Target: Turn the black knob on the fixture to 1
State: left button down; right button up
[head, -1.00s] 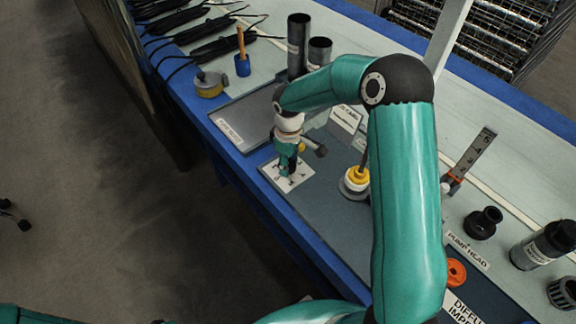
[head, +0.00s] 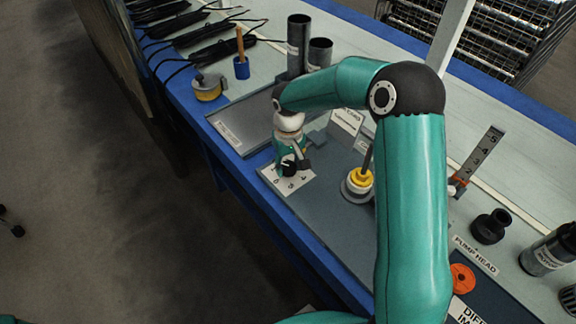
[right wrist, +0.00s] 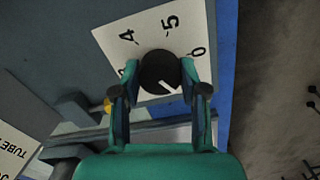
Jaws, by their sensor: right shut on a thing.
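The black knob (right wrist: 159,66) sits on a white dial plate (right wrist: 108,34) in the right wrist view. The plate shows 0, 5 and 4, with another figure partly covered. The knob's white pointer line slants toward the lower right of that view, and the plate there is hidden by my gripper. My right gripper (right wrist: 160,74) is shut on the knob, one finger on each side. In the head view my right gripper (head: 291,160) points down over the dial plate (head: 270,173) at the fixture's front corner. My left gripper is out of view.
A yellow and white ringed part with a rod (head: 358,181) stands right of the dial. A grey tray (head: 238,128) lies to the left. Dark tubes (head: 298,45) stand behind. An upright numbered scale (head: 478,160) and black pump parts (head: 490,226) are at the right.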

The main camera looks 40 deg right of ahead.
aim_at(288, 165)
dwell(0.3)
jog(key=o, duration=1.1)
jog(key=shift+o, duration=0.2)
jog(key=shift+r, duration=0.1)
notch_tip(288, 165, up, 12)
